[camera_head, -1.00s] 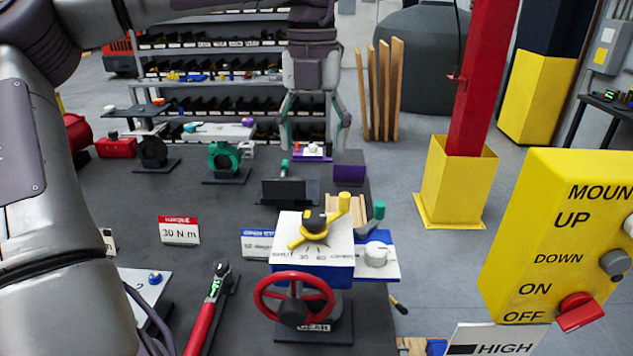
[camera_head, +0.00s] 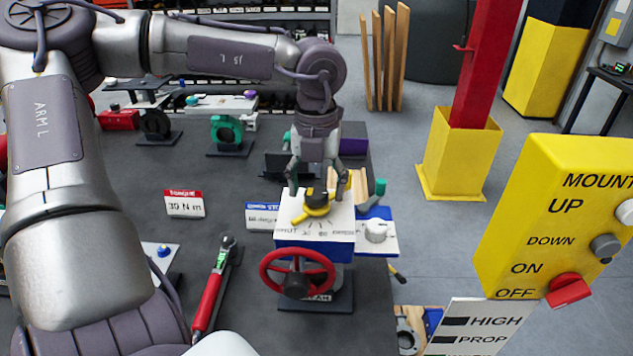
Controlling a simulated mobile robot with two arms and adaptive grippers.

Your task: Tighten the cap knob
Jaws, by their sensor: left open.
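The valve actuator stands on the dark table. Its white top plate (camera_head: 293,227) carries a dial and a black knob (camera_head: 316,197) with a yellow pointer (camera_head: 309,213). A red handwheel (camera_head: 296,255) faces front. A white round knob (camera_head: 376,231) sits on a blue-sided block to its right; I cannot tell which knob is the cap knob. My left gripper (camera_head: 317,190) points down over the top plate. Its fingers are open, one on each side of the black knob; whether they touch it is not clear. My right gripper is not in view.
A red-handled torque wrench (camera_head: 211,290) lies left of the actuator. A "30 N m" sign (camera_head: 184,204) stands behind it. A green-knobbed lever (camera_head: 379,188) rises close right of the gripper. A yellow control panel (camera_head: 545,225) is at right.

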